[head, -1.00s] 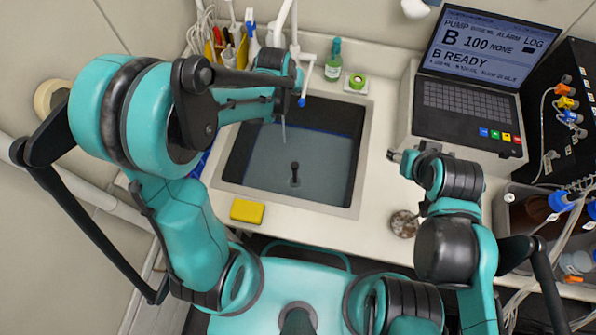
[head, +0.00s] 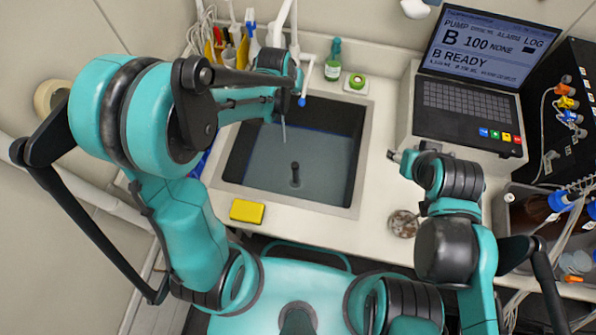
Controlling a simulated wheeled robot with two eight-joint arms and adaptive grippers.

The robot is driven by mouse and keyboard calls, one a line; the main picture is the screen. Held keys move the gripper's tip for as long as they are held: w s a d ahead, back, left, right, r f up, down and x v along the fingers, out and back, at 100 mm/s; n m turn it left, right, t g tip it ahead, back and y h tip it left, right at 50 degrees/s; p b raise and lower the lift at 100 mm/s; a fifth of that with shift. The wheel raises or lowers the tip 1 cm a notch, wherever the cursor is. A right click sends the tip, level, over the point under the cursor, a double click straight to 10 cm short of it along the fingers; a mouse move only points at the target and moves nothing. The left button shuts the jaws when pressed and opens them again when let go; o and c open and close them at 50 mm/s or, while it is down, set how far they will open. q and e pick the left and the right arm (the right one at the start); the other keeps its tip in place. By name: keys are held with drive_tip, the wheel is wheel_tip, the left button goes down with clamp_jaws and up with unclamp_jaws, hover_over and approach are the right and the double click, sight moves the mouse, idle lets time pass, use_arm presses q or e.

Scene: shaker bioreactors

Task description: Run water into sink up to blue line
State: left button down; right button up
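The sink (head: 345,211) is a dark basin with a pale rim, set in the counter. Grey-blue water (head: 262,170) lies in it, and a dark upright stub (head: 295,175) stands up from the water. A thin blue line (head: 322,132) shows along the far inner wall, close above the water. A thin stream (head: 284,130) hangs over the basin. The white tap (head: 294,35) has a blue-tipped part (head: 301,102). My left gripper (head: 288,84) is at the tap; its fingers are mostly hidden. My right gripper (head: 397,156) is right of the sink, its fingers too small to read.
A yellow sponge (head: 247,211) lies at the sink's front left. A green bottle (head: 334,60) and a small green-topped item (head: 356,81) stand behind it. A pump console (head: 465,105) stands to the right. A round dish (head: 403,223) sits on the front counter.

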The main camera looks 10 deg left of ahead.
idle(0.4)
